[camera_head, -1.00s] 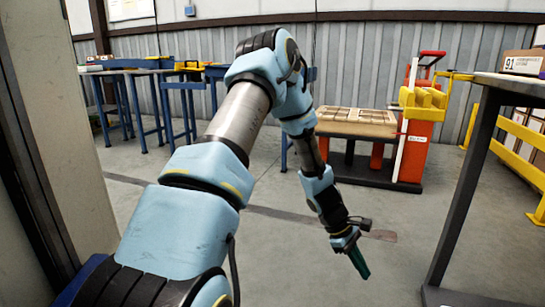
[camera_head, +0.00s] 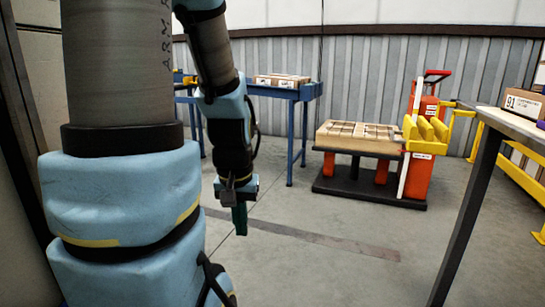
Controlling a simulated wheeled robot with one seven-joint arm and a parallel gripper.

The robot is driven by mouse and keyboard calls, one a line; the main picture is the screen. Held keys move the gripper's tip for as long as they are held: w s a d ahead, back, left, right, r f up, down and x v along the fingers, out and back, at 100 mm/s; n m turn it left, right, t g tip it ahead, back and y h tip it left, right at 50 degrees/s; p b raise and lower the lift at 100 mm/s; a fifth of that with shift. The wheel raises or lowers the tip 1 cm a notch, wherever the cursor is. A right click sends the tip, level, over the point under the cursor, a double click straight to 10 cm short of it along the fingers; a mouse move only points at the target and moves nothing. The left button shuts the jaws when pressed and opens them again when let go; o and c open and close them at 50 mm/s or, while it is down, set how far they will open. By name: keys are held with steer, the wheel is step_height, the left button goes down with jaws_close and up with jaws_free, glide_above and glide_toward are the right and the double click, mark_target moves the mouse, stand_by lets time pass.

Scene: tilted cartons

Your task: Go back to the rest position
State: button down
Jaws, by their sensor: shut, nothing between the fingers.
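My gripper (camera_head: 240,220) hangs down at the end of my arm, left of the middle of the head view. Its green fingers point at the floor and are shut with nothing between them. It is in free air, apart from the tables and the cart. My blue and grey arm stands tall on the left side of the view, its upper part cut off by the top edge.
A blue table (camera_head: 303,93) with a carton (camera_head: 282,81) stands behind my arm. A cart with a brown carton load (camera_head: 357,137) and red and yellow parts stands at right centre. A table (camera_head: 515,125) with a carton (camera_head: 524,104) is at the right edge. The middle floor is clear.

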step_height(320, 180, up, 37)
steer(key=p, duration=3.5)
steer(key=shift+f, duration=0.15)
